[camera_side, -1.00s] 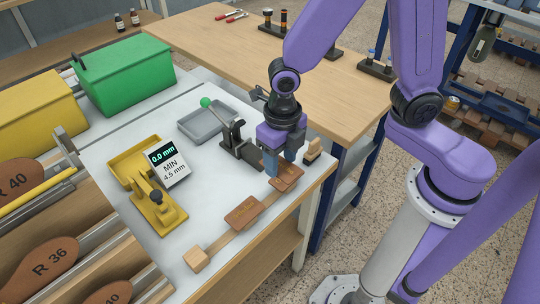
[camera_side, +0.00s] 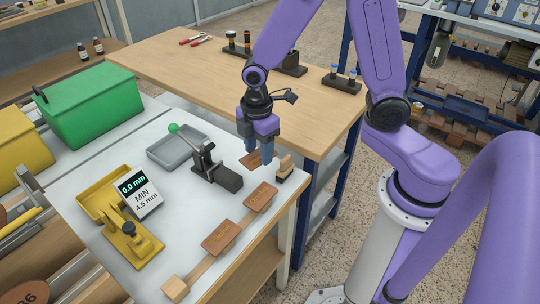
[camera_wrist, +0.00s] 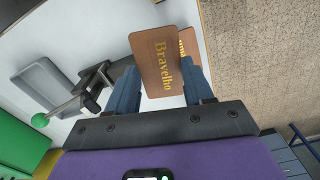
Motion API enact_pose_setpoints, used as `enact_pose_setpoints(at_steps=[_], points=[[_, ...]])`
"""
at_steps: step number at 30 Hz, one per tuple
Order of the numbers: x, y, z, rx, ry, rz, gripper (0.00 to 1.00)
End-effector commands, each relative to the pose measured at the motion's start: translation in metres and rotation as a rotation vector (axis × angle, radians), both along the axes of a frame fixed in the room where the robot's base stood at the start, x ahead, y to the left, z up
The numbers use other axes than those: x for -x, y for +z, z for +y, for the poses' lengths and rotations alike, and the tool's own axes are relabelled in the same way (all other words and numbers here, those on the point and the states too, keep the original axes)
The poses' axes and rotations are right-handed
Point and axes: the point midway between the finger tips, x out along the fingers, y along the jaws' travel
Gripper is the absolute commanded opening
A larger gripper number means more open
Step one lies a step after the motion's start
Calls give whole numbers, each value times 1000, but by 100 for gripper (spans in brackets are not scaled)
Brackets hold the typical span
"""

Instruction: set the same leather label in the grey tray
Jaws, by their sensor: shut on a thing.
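My gripper (camera_side: 259,158) is shut on a brown leather label (camera_side: 250,160). In the wrist view the held label (camera_wrist: 158,62) shows gold lettering, "Bravelho", between the two fingers. The label is above the right part of the white table. The grey tray (camera_side: 176,147) is left of my gripper, behind the lever press, and looks empty. It also shows at the left of the wrist view (camera_wrist: 45,85). Two other brown labels lie on a wooden strip at the front, a nearer one (camera_side: 221,237) and a farther one (camera_side: 260,197).
A dark lever press (camera_side: 217,172) with a green knob stands between my gripper and the tray. A wooden-handled block (camera_side: 285,165) stands right of my gripper. A yellow thickness gauge (camera_side: 122,238) with a display (camera_side: 137,191) is at the left. A green bin (camera_side: 90,103) stands behind.

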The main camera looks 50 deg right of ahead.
Motion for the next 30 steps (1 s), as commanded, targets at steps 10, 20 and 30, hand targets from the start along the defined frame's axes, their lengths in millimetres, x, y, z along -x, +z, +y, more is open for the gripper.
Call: enact_pose_setpoints(at_steps=[10,20,30], points=[[-16,-3,-42,0,-709,0,19],[-24,-5,-73,0,-1248,0,19],[-27,-6,-81,0,-1391,0,19]])
